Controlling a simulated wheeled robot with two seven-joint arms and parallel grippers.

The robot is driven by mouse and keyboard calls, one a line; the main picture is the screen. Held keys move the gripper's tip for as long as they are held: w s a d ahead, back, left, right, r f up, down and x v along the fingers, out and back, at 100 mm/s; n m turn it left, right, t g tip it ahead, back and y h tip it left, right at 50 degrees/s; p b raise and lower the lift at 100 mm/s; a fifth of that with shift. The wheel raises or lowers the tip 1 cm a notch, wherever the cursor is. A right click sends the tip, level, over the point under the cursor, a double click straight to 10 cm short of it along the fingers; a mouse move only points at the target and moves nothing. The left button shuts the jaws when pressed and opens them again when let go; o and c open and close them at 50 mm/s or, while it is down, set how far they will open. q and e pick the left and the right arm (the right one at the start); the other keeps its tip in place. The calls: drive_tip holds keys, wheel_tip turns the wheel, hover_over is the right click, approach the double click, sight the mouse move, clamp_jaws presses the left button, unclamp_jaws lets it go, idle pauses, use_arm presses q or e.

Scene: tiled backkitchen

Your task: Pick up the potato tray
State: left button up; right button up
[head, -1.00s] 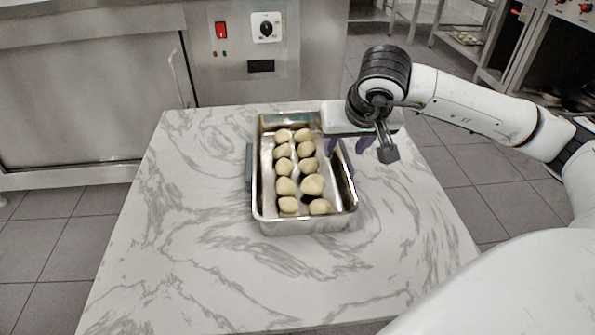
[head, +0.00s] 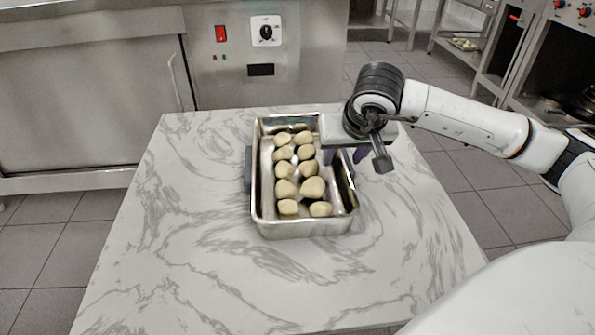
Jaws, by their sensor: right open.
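The potato tray (head: 297,226) is a deep steel pan on the marble-topped table. It holds several pale potatoes (head: 313,188) in two rows. A grey handle (head: 248,168) shows on its left side. My right gripper (head: 347,157) points down at the tray's right side, by the far half of the right wall. Its jaws are open, and its purple fingers show only partly below the white gripper body. The right handle is hidden behind the gripper, and I cannot tell whether the fingers touch it. My left gripper is not in view.
The marble table (head: 180,235) is bare around the tray, with free room at the left and front. A steel cabinet with a red switch (head: 221,33) and a dial (head: 265,30) stands behind it. Steel shelving (head: 470,45) stands at the back right.

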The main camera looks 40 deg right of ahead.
clamp_jaws()
drive_tip(key=shift+r, duration=0.15)
